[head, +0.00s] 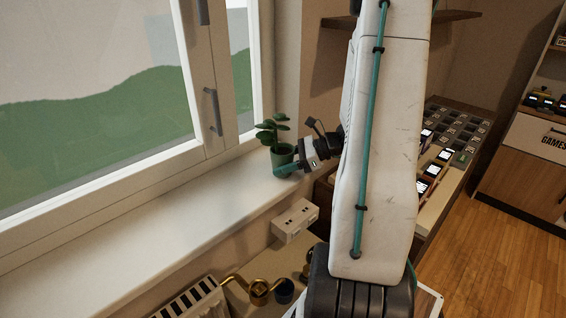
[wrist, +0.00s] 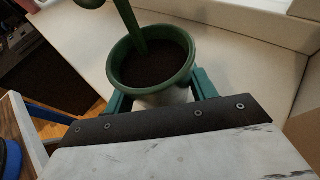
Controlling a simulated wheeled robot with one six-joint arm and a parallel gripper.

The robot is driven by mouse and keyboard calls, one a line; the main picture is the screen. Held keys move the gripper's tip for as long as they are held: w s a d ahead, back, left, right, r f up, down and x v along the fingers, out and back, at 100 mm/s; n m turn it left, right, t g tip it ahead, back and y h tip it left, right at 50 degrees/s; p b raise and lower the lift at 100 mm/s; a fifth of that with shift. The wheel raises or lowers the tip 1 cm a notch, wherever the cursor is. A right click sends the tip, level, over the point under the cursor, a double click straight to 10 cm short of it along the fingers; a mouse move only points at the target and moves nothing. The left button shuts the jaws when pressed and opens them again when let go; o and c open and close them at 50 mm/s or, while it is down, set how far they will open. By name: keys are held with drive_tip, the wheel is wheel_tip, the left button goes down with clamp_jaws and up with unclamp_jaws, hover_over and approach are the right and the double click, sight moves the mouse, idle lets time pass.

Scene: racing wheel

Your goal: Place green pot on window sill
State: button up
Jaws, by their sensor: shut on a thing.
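The green pot (head: 281,156) holds a leafy green plant and stands upright at the right end of the white window sill (head: 150,215). I cannot tell whether its base touches the sill. My gripper (head: 287,170) reaches in from the right and is shut on the pot. In the wrist view the green pot (wrist: 152,62) shows dark soil and a thick stem, with the teal fingers of my gripper (wrist: 160,95) on both sides of it. The pot's lower part is hidden behind my gripper. The sill (wrist: 245,70) shows beneath and beyond the pot.
The window frame (head: 205,90) with its handle stands behind the sill. Below the sill are a white box (head: 295,220), a radiator (head: 195,300) and brass pipework (head: 258,290). A display rack (head: 455,140) stands to the right. The sill left of the pot is clear.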

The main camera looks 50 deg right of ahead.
drive_tip(key=shift+f, duration=0.15)
drive_tip(key=o, duration=1.4)
drive_tip(key=shift+r, duration=0.2)
drive_tip(key=shift+s+d+r, duration=0.15)
drive_tip(key=shift+s+d, duration=0.1)
drive_tip(key=v, duration=1.1)
drive_tip(key=shift+s, duration=0.2)
